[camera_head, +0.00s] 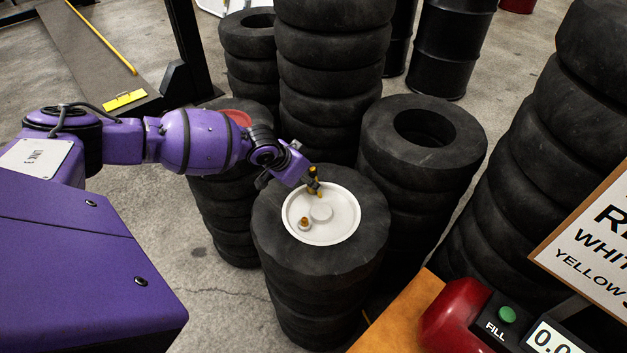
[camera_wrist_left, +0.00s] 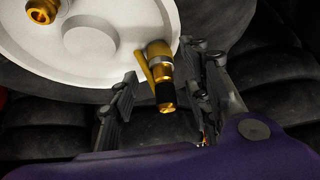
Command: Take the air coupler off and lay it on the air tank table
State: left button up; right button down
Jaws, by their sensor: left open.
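The air coupler (camera_wrist_left: 160,68), brass with a silver ring and a dark end, stands at the rim of a white wheel disc (camera_wrist_left: 100,68). In the head view the coupler (camera_head: 314,183) shows small, at the upper edge of the white disc (camera_head: 335,234) on a tyre stack. My left gripper (camera_wrist_left: 162,90) is open, with a finger on either side of the coupler; I cannot tell whether either touches it. In the head view my left gripper (camera_head: 300,180) partly covers the coupler. What the coupler is seated on is hidden. My right gripper is out of view.
The orange-brown table (camera_head: 396,318) at the bottom carries a red air tank (camera_head: 452,312) with a green FILL button (camera_head: 507,314) and display. A second brass fitting (camera_head: 304,223) sits on the disc. Tyre stacks (camera_head: 425,190) crowd around. A sign (camera_head: 595,232) stands at right.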

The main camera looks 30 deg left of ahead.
pick_arm(q)
jog(key=x, duration=0.3)
jog(key=shift+r, duration=0.1)
grip_shut()
jog(key=shift+r, duration=0.15)
